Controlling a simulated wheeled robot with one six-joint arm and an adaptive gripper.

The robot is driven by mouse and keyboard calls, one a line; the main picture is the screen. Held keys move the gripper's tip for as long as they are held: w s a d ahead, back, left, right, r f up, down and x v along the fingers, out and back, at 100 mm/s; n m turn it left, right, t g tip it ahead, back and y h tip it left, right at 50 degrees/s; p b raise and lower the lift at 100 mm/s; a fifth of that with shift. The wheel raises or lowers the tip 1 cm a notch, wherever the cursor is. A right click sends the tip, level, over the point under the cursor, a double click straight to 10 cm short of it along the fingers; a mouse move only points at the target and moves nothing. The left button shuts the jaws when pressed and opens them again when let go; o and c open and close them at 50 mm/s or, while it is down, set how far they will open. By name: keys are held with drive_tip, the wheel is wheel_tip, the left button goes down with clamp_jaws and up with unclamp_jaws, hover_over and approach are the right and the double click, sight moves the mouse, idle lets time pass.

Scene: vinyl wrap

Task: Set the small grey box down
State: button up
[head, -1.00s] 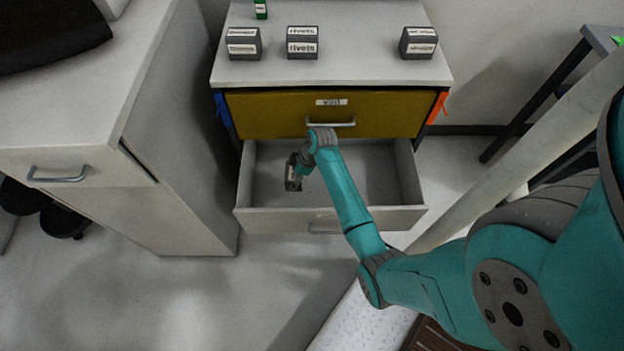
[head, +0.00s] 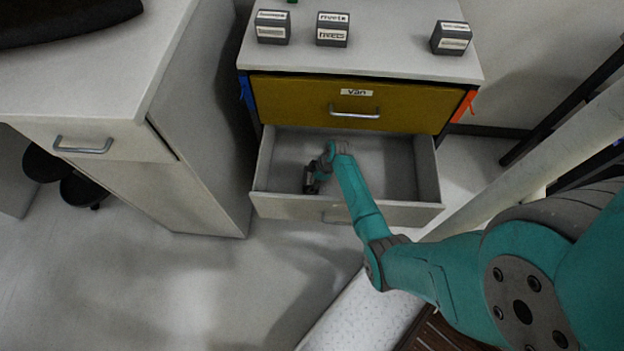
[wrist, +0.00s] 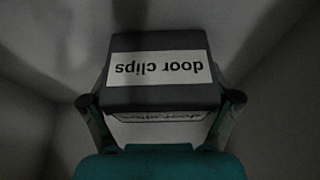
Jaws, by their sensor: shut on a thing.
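The small grey box (wrist: 160,97) fills the middle of the wrist view, with a white label reading "door clips" upside down. My gripper (wrist: 165,103) is shut on it, one finger on each side. In the head view my gripper (head: 311,184) is down inside the open lower drawer (head: 385,170), toward its left side. The box is mostly hidden there by my gripper and arm. Whether it touches the drawer floor I cannot tell.
The closed yellow upper drawer (head: 300,103) has a label reading "van". Three grey labelled boxes, including the rivets box (head: 332,30), stand on the cabinet top (head: 390,60). A white desk cabinet (head: 195,150) stands to the left. The drawer's right part is clear.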

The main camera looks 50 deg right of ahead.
drive_tip(key=shift+f, duration=0.15)
drive_tip(key=o, duration=1.2)
drive_tip(key=shift+c, duration=0.2)
drive_tip(key=v, duration=1.2)
